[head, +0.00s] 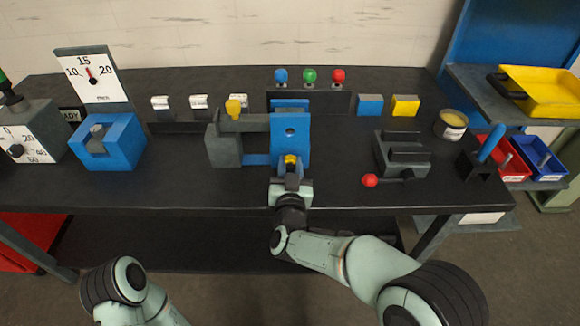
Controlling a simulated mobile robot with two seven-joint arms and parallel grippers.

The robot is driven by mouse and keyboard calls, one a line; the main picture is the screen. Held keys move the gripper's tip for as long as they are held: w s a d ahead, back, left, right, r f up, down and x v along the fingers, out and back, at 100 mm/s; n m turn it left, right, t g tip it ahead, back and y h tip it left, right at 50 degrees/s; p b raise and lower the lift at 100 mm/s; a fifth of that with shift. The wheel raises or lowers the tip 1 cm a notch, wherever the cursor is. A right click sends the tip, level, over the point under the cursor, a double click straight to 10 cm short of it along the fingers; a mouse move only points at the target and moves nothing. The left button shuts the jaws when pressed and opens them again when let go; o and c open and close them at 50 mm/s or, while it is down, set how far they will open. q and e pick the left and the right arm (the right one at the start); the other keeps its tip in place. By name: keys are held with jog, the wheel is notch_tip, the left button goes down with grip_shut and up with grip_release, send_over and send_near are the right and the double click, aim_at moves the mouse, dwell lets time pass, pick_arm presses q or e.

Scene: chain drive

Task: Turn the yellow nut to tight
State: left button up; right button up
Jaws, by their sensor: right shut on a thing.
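The yellow nut (291,160) sits low on the front of the blue upright plate (290,142) of the fixture at the middle of the bench. My right gripper (291,177) reaches it from the front and is shut on it; the gripper body hides the nut's lower part. A second yellow knob-like piece (234,107) stands on top of the grey block at the fixture's left. I cannot read any tight mark near the nut. My left arm shows at the bottom left, but its gripper is not in view.
A grey vise-like block with a red-knobbed lever (370,180) stands right of the fixture. A blue block (117,143) and a dial gauge (91,75) stand left. Blue, green and red knobs (310,75) line the back. The bench (200,190) is clear in front.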

jog(key=o, duration=1.1)
jog(key=shift+c, duration=0.2)
pick_arm(q)
jog(key=shift+s+d+r+g+p, duration=0.35)
jog(key=shift+s+r+p, duration=0.2)
jog(key=shift+s, duration=0.2)
pick_arm(e)
jog(key=s, duration=1.3)
jog(key=shift+s, duration=0.25)
